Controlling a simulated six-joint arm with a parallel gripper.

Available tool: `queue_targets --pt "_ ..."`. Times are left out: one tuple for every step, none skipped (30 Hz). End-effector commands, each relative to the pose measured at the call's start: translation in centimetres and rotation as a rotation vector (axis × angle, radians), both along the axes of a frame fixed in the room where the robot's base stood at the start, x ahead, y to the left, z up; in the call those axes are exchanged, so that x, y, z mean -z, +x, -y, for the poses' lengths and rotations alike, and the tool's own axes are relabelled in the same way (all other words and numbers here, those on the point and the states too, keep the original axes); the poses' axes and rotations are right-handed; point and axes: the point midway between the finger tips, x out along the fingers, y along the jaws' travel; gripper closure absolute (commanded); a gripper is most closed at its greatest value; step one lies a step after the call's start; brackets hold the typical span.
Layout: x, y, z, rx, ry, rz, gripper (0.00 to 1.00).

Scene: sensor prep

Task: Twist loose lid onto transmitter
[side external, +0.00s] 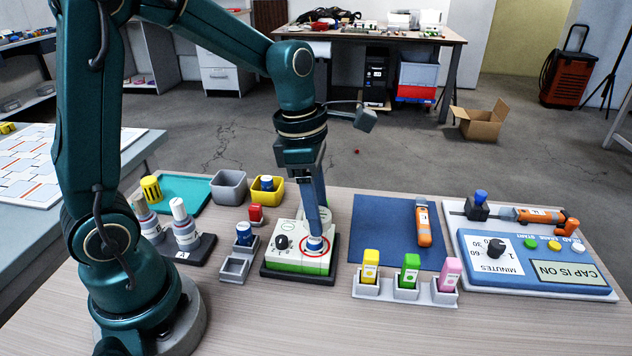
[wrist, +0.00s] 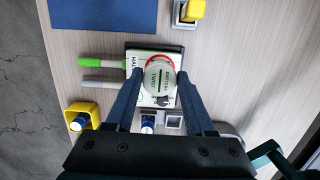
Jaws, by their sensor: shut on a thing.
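A round pale lid (wrist: 158,82) with printed words and a dark bar lies between my fingertips in the wrist view. My gripper (wrist: 160,88) is shut on it from two sides. The white-and-green unit (side external: 290,263), seemingly the transmitter, sits on a dark base with a black knob and a red ring. In the side external view my gripper (side external: 317,238) points down at the red ring. The fingers hide most of the lid there. The lid is over the ring; I cannot tell whether it is seated or how far it is turned.
Left are a blue-capped vial (side external: 244,234), a grey slotted holder (side external: 234,269) and a yellow bin (side external: 268,190). Right are a blue mat (side external: 385,235) with an orange tool (side external: 423,224), a tray (side external: 405,290) of coloured bottles and a timer panel (side external: 540,262).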

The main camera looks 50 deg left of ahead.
Motion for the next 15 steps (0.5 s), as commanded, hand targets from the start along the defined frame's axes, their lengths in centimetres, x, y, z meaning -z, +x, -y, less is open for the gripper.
queue_targets --pt "-0.4 -0.4 -0.1 -0.004 0.001 0.002 0.77" --pt "-0.5 -0.5 -0.1 -0.006 0.000 0.001 0.77" --pt "-0.9 -0.6 -0.2 -0.009 0.000 0.002 0.77" --pt "-1.0 -0.5 -0.2 -0.010 0.001 0.001 0.77" --pt "-1.0 -0.5 -0.2 -0.011 0.000 0.000 0.77" --pt "-1.0 -0.4 -0.2 -0.012 0.000 -0.001 0.77" --pt "-0.9 -0.4 -0.2 -0.012 0.000 -0.003 0.77" --pt "-0.8 -0.4 -0.2 -0.012 0.000 -0.004 0.77" --pt "-0.5 -0.4 -0.2 -0.013 0.000 -0.004 0.77" --pt "-0.3 -0.5 -0.2 -0.012 -0.001 -0.006 0.77" --pt "-0.1 -0.5 -0.2 -0.012 -0.001 -0.006 0.77" --pt "0.2 -0.4 -0.2 -0.013 -0.001 -0.005 0.77" --pt "0.5 -0.5 -0.2 -0.011 -0.001 -0.005 0.77" --pt "0.7 -0.5 -0.2 -0.011 0.000 -0.006 0.77" --pt "1.0 -0.5 -0.2 -0.012 -0.001 -0.006 0.77"
